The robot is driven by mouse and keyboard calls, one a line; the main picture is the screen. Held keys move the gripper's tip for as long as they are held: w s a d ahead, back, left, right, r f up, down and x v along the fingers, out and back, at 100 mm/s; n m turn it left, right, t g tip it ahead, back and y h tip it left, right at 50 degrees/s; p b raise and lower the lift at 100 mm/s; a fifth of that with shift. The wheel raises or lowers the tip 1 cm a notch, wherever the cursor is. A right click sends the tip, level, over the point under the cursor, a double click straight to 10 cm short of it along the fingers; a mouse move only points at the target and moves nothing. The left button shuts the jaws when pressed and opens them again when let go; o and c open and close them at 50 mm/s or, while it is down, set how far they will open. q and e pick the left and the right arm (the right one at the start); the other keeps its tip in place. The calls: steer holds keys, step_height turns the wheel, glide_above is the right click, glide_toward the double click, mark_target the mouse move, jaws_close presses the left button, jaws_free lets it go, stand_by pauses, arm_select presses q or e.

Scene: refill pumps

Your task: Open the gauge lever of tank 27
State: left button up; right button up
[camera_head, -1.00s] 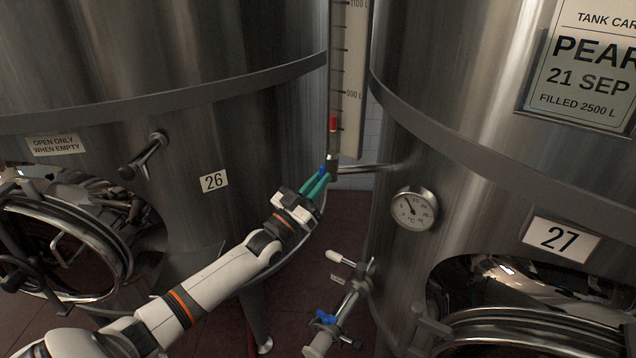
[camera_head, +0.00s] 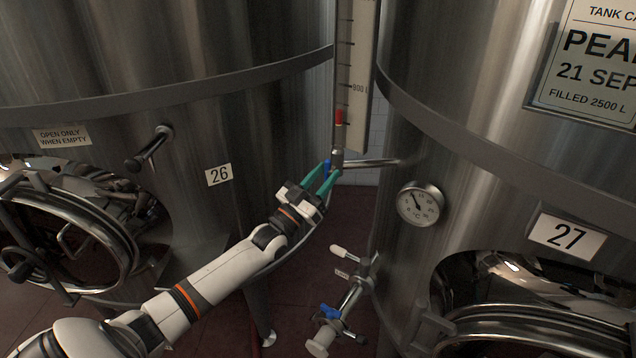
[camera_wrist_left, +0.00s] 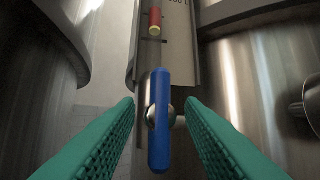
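The gauge lever is a small blue handle (camera_head: 327,167) at the foot of the level gauge, by the pipe on tank 27 (camera_head: 568,236). In the left wrist view the blue lever (camera_wrist_left: 159,135) stands upright in front of a round metal fitting. My left gripper (camera_head: 322,178) has green fingers and is open at the lever. In the left wrist view its fingertips (camera_wrist_left: 160,103) lie on either side of the lever, with a gap on both sides. How deep the lever sits between them is hard to tell. My right gripper is not in view.
The gauge board (camera_head: 358,95) with a red marker (camera_head: 339,117) rises above the lever. A dial thermometer (camera_head: 419,204) is on tank 27. A lower valve with another blue handle (camera_head: 328,313) juts out below. Tank 26 (camera_head: 219,175) stands close on the left.

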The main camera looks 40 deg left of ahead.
arm_select(q)
steer(key=b+v, duration=0.3)
steer(key=v, duration=0.9)
steer(key=shift+b, duration=0.35)
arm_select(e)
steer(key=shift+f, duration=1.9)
